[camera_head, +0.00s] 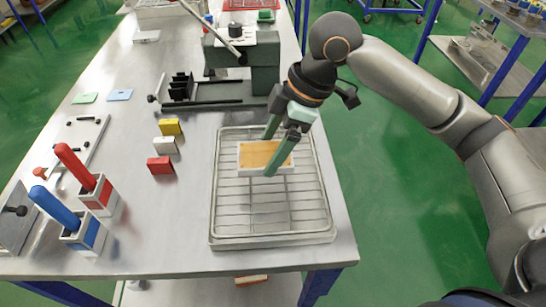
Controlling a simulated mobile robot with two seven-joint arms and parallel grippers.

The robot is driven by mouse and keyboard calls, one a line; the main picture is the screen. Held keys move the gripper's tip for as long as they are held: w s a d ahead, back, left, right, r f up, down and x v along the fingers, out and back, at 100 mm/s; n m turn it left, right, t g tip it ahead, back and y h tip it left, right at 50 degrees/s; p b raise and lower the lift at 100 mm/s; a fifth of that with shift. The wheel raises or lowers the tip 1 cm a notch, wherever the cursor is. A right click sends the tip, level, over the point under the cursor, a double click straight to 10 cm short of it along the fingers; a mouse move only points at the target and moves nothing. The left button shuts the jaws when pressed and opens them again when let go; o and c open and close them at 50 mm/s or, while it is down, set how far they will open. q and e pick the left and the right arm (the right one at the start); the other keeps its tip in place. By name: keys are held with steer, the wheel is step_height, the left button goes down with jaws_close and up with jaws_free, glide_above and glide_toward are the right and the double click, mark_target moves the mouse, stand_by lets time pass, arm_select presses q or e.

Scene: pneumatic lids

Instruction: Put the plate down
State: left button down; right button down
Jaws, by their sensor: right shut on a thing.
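A flat plate with a tan top and white edges (257,155) is at the upper middle of a wire rack tray (240,228) on the workbench. My right gripper (272,152) comes down from above right with its two green fingers. It is shut on the plate, with the front finger crossing over the plate's right part. Whether the plate touches the rack or is held slightly above it I cannot tell. The far finger is partly hidden behind the plate. My left gripper is not in view.
Yellow (170,127), white (165,145) and red (160,165) blocks stand left of the rack. Red-handled (75,165) and blue-handled (55,207) tools stand in boxes at the left. A green-grey press (245,60) stands behind the rack. The bench's front middle is clear.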

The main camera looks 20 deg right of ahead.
step_height(320, 180, down, 3)
steer(key=shift+d+r, duration=0.1)
steer(key=shift+d, duration=0.05)
steer(key=shift+f, duration=0.25)
steer(key=shift+c, duration=0.9)
jaws_free()
steer(key=shift+f, duration=0.1)
steer(key=shift+o, duration=0.9)
steer(key=shift+r, duration=0.25)
steer(key=p+v, duration=0.1)
steer(key=v, duration=1)
steer(key=shift+d+r, duration=0.25)
steer(key=shift+r, duration=0.1)
